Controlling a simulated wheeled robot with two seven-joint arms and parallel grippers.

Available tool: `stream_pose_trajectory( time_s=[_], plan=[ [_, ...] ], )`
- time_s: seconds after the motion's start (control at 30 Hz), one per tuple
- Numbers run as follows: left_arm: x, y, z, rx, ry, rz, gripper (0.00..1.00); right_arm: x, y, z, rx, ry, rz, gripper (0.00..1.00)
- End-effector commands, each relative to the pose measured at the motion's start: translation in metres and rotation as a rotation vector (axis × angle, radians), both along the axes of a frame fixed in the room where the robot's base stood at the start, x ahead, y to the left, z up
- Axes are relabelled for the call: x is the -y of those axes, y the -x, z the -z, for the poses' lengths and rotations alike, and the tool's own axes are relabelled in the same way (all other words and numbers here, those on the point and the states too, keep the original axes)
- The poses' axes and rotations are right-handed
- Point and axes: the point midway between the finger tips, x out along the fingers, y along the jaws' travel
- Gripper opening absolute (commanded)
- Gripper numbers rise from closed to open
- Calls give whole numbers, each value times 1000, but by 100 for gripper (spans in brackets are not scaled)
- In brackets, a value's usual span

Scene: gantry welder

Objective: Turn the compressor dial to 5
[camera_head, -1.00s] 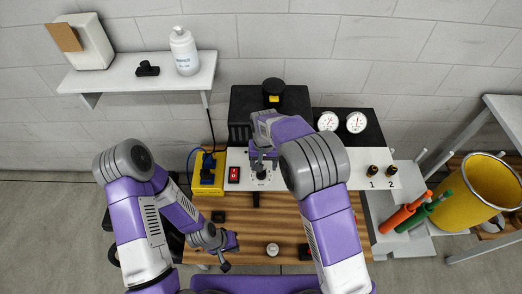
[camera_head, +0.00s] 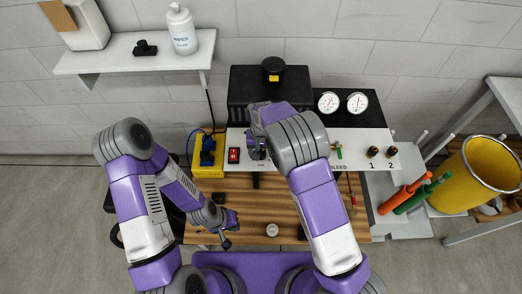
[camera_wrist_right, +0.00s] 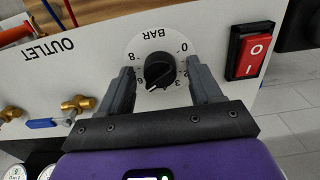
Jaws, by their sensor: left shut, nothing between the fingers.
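The compressor dial (camera_wrist_right: 159,71) is a black knob on a white panel, with a scale marked BAR from 0 to 8. Its white mark points down and left, near where 5 lies between the visible 3 and 6. My right gripper (camera_wrist_right: 162,88) has one finger on each side of the knob, with small gaps. It also shows in the head view (camera_head: 259,148), over the panel, hiding most of the dial. My left gripper (camera_head: 227,240) is shut and empty over the bench's near left part.
A red switch (camera_wrist_right: 250,50) sits beside the dial. Brass outlet valves (camera_wrist_right: 78,105) and pressure gauges (camera_head: 329,103) are on the other side. A yellow box (camera_head: 208,155) stands left of the panel. A yellow bucket (camera_head: 480,175) stands at the right.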

Motion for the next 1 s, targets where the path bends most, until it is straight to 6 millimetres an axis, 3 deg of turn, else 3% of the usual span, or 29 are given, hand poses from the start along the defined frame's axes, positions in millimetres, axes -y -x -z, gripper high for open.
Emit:
stream_pose_trajectory(
  time_s=[0.03, 0.37, 0.67, 1.0],
  plan=[
    [0, 0, 0, 0, 0, 0, 0, 0, 0, 0, 0, 0, 0, 57],
    [0, 0, 0, 0, 0, 0, 0, 0, 0, 0, 0, 0, 0, 9],
    [0, 0, 1, 0, 0, 0, 0, 0, 0, 0, 1, -1, -52, 9],
    [0, 0, 4, 0, 0, 0, 0, 0, -1, 0, 2, -2, -270, 9]
  ],
)
